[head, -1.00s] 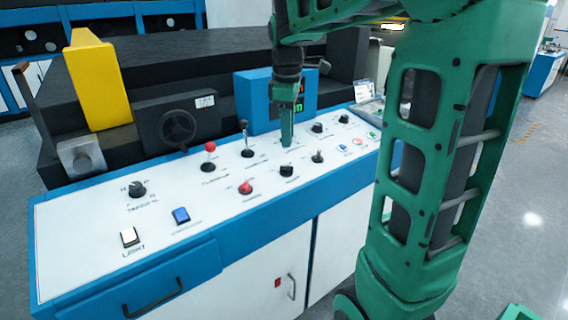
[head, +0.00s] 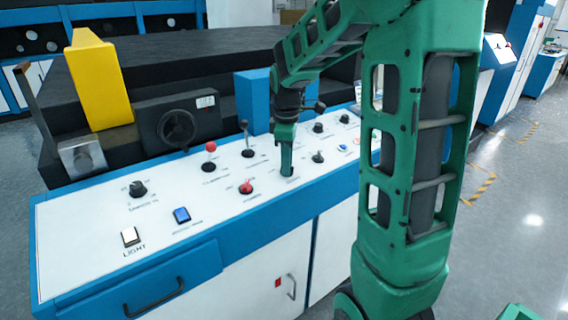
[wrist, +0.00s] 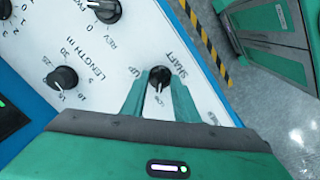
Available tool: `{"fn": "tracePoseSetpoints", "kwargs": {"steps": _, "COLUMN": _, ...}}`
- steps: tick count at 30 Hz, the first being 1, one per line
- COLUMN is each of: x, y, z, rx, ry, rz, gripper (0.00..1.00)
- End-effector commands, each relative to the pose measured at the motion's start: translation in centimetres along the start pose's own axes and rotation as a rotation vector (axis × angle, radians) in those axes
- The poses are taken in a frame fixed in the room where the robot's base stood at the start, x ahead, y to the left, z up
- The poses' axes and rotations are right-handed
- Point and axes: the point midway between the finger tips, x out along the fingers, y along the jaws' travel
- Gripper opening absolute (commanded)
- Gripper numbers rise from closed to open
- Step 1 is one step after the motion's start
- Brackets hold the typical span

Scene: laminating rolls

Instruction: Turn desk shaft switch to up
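The desk shaft switch (wrist: 159,76) is a round black knob with a pale pointer on the white panel, beside the printed word SHAFT. In the wrist view, an UP label is on its left. The pointer is towards the bottom of that view, not clearly at UP. My gripper (wrist: 158,96) is open, with one green finger on each side of the knob; I cannot tell whether they touch it. In the head view, my gripper (head: 287,172) is down at the panel's front row and hides the switch.
The LENGTH knob (wrist: 64,78) is left in the wrist view. A blue box (head: 252,98) stands behind.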

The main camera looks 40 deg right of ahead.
Motion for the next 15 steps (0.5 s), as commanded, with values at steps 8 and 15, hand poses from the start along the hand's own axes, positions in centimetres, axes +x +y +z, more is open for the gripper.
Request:
{"fn": "tracePoseSetpoints", "kwargs": {"steps": 8, "x": 0.01, "y": 0.00, "z": 0.01, "rx": 0.000, "ry": 0.000, "rz": 0.000, "gripper": 0.11}}
{"fn": "tracePoseSetpoints", "kwargs": {"steps": 15, "x": 0.00, "y": 0.04, "z": 0.01, "rx": 0.005, "ry": 0.000, "rz": 0.000, "gripper": 0.00}}
